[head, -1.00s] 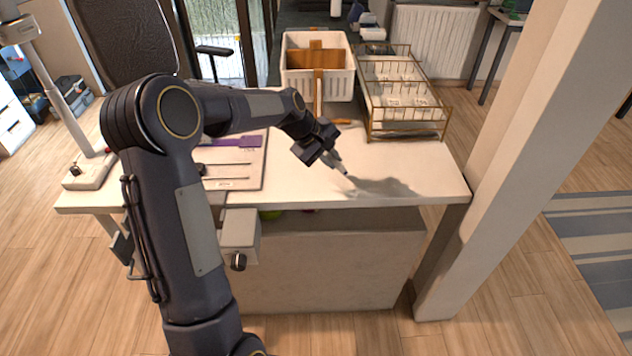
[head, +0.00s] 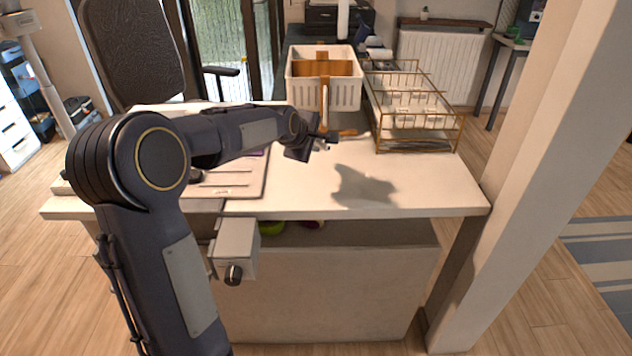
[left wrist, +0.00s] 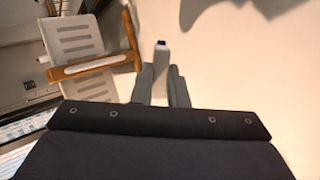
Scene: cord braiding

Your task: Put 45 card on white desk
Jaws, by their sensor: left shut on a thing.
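The white desk (head: 430,188) spans the middle of the head view, and its pale top also fills the right of the left wrist view (left wrist: 240,70). My left gripper (head: 328,141) is over the desk, left of the wire rack. In the left wrist view its fingers (left wrist: 162,88) are shut on a slim white stick-like thing with a dark blue end (left wrist: 161,60). A shadow lies on the desk to the right of the gripper. I cannot pick out a card marked 45; the small labels in the rack are too small to read. My right gripper is not in view.
A gold wire rack (head: 384,134) holding pale items stands at the desk's back right. A white slatted basket (head: 344,92) with wooden parts is left of it. A board with dark lines (head: 240,190) lies at left. A pale pillar (head: 535,130) stands right. The front right desk top is clear.

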